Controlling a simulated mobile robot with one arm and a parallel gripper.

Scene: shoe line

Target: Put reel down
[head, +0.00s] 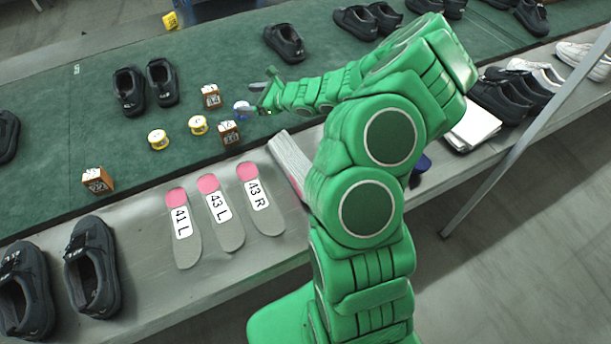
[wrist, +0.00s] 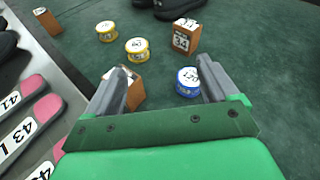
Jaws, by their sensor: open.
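A blue reel (head: 241,107) with a white top label stands on the green surface just beyond my gripper's fingertips. In the wrist view the blue reel (wrist: 187,82) shows between the fingers, closer to the right one. My gripper (head: 264,97) is open and empty, its fingers spread wide; they also show in the wrist view (wrist: 161,78). Two yellow reels (head: 198,125) (head: 158,139) stand upright to the left on the same surface, and they show in the wrist view (wrist: 137,46) (wrist: 107,31).
Small brown labelled blocks (head: 210,97) (head: 229,133) stand close to the blue reel; a third (head: 97,180) is farther left. One block (wrist: 136,92) is partly hidden by my left finger. Insoles (head: 220,213) lie on the grey ledge. Dark shoes (head: 145,86) stand on the green surface (head: 60,130).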

